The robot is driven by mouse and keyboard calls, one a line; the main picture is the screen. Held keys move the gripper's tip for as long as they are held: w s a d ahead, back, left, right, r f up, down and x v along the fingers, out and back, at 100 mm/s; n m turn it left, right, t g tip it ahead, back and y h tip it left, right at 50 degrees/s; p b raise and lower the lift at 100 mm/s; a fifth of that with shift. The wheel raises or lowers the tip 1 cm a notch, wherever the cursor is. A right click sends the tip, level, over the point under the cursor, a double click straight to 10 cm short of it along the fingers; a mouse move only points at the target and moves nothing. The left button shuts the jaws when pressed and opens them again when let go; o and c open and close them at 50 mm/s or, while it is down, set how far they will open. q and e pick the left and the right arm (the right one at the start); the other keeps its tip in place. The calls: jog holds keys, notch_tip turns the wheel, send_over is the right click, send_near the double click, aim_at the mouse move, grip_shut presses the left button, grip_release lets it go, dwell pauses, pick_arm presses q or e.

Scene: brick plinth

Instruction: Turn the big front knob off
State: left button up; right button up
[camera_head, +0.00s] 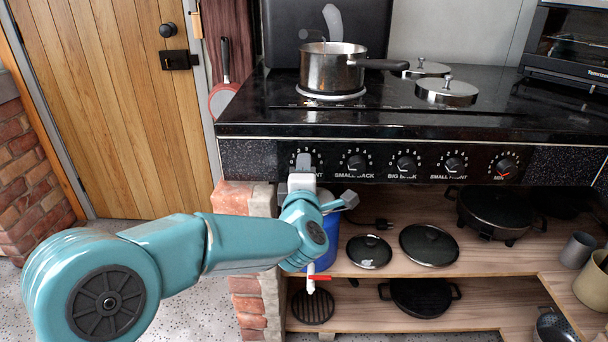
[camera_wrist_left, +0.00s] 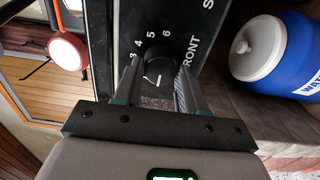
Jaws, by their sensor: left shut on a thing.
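The stove's front panel (camera_head: 330,147) carries a row of black knobs. The leftmost one, the big front knob (camera_wrist_left: 158,70), sits between the fingers of my left gripper (camera_wrist_left: 155,85) in the left wrist view, with a white pointer mark and numbers around it. In the head view my left gripper (camera_head: 303,162) is at this knob and covers most of it and part of its label. The gripper is shut on the knob. My right gripper is not in view.
A steel pot (camera_head: 328,70) stands on a hob plate above the panel. More knobs, such as the small back knob (camera_head: 357,161), lie to the right. A wooden shelf (camera_head: 480,260) below holds lids and pans. A blue-and-white container (camera_wrist_left: 285,60) is beside the gripper.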

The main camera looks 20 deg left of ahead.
pick_arm(q)
jog(key=shift+r, duration=0.15)
jog(key=o, duration=1)
jog(key=shift+w, duration=0.1)
jog(key=shift+o, duration=0.2)
jog(key=p+v, duration=0.1)
jog(key=v, duration=1.5)
jog(key=shift+s+p, duration=0.25)
jog(key=shift+p, duration=0.05)
jog(key=shift+a, duration=0.1)
